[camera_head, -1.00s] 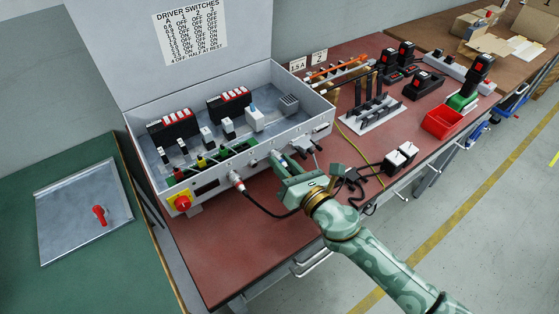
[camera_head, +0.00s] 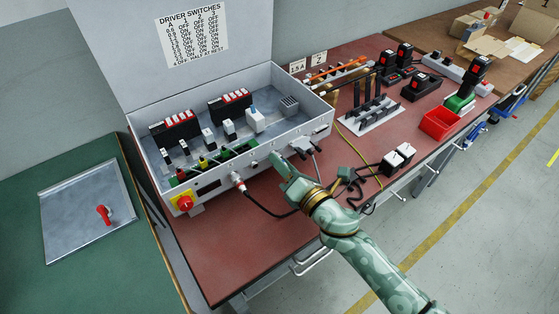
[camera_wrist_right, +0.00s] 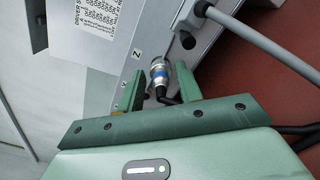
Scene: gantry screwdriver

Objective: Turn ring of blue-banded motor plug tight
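The blue-banded motor plug (camera_wrist_right: 158,74) shows in the right wrist view, a silver plug with a blue band, at the socket labelled Z on the grey control box. Its black cable leaves at the near end. My right gripper (camera_wrist_right: 157,84) has its green fingers on either side of the plug, with gaps visible, so it is open around it and not closed on it. In the head view the right gripper (camera_head: 282,166) is at the box's front face and hides the blue-banded plug. My left gripper is not in view.
A red-banded plug (camera_head: 239,183) with a black cable sits left of my gripper on the box (camera_head: 215,187). A grey connector (camera_head: 305,145) is close on its right. The red-brown bench (camera_head: 230,245) is clear in front.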

